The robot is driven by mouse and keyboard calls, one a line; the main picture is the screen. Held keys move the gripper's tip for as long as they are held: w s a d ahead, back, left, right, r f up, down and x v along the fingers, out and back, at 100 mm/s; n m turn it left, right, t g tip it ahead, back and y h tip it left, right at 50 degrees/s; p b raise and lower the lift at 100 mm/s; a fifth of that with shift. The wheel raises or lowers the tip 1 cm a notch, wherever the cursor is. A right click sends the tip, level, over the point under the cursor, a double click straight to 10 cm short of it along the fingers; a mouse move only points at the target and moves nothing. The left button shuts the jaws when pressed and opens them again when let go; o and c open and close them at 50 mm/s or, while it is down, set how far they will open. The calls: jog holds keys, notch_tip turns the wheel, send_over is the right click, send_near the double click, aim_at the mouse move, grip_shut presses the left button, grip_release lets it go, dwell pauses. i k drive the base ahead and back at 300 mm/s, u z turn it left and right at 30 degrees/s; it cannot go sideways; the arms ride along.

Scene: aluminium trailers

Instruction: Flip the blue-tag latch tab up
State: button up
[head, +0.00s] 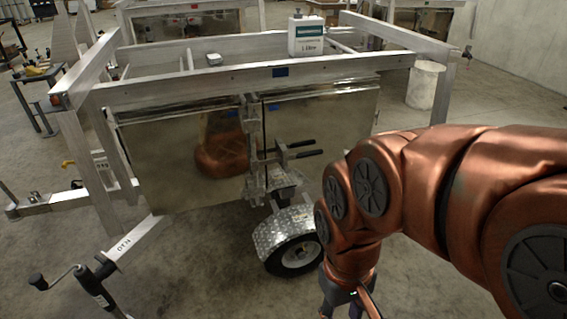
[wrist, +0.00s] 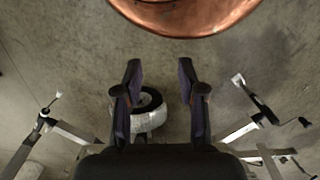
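The aluminium trailer box stands ahead in the head view, with two shiny doors (head: 185,160) meeting near its middle. Latch hardware (head: 258,160) runs down the seam, and black-ended handles (head: 305,149) stick out to the right of it. Which tab carries the blue tag is too small to tell. My gripper (head: 347,300) hangs low at the bottom edge, apart from the latches. In the wrist view its fingers (wrist: 160,72) are spread and empty.
A wheel (head: 297,254) under a tread-plate fender (head: 285,232) stands below the doors. A white container (head: 306,36) sits on the top frame. A jack crank (head: 62,277) and drawbar (head: 130,240) extend at left. Floor between my arm and the trailer is open.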

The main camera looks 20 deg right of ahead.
aim_at(287, 170)
jog(key=u, duration=0.7)
jog(key=i, duration=0.85)
jog(key=u, duration=0.4)
